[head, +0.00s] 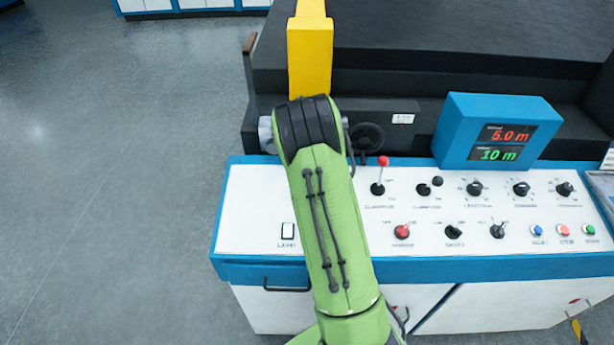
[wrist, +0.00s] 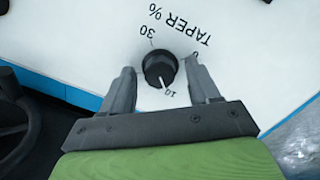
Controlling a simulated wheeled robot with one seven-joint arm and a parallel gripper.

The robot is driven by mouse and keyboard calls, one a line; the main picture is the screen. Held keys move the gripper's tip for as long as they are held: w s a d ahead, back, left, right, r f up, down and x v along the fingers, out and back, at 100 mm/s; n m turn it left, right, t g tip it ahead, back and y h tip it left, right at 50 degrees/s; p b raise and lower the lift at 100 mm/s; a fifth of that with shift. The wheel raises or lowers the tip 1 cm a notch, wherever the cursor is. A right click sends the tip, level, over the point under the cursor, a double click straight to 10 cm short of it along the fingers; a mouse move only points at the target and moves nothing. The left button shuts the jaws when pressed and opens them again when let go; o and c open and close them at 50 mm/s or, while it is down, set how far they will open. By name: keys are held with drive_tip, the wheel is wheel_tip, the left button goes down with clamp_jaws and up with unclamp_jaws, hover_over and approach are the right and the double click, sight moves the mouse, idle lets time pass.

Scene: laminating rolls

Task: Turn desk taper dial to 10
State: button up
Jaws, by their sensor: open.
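The black taper dial (wrist: 160,68) is on the white desk panel in the wrist view, under the upside-down label "TAPER %". Marks 30, 0 and 10 show around it. Its white pointer line points down in the picture, at or very close to the 10 mark. My gripper (wrist: 160,72) is open, with one finger on each side of the dial. In the head view my green arm hides the gripper and the taper dial.
The control desk (head: 262,195) carries several other knobs, a red-topped lever (head: 380,175) and coloured buttons (head: 562,230). A blue display box (head: 455,130) reads 5.0 m and 10 m. A dark handwheel (head: 367,138) stands behind the desk. The floor at left is clear.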

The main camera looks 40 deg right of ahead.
wheel_tip(320, 180, up, 16)
drive_tip(key=a+p, duration=0.1)
drive_tip(key=shift+s+a+f, duration=0.25)
drive_tip(key=shift+s+a, duration=0.05)
drive_tip(key=shift+a, duration=0.05)
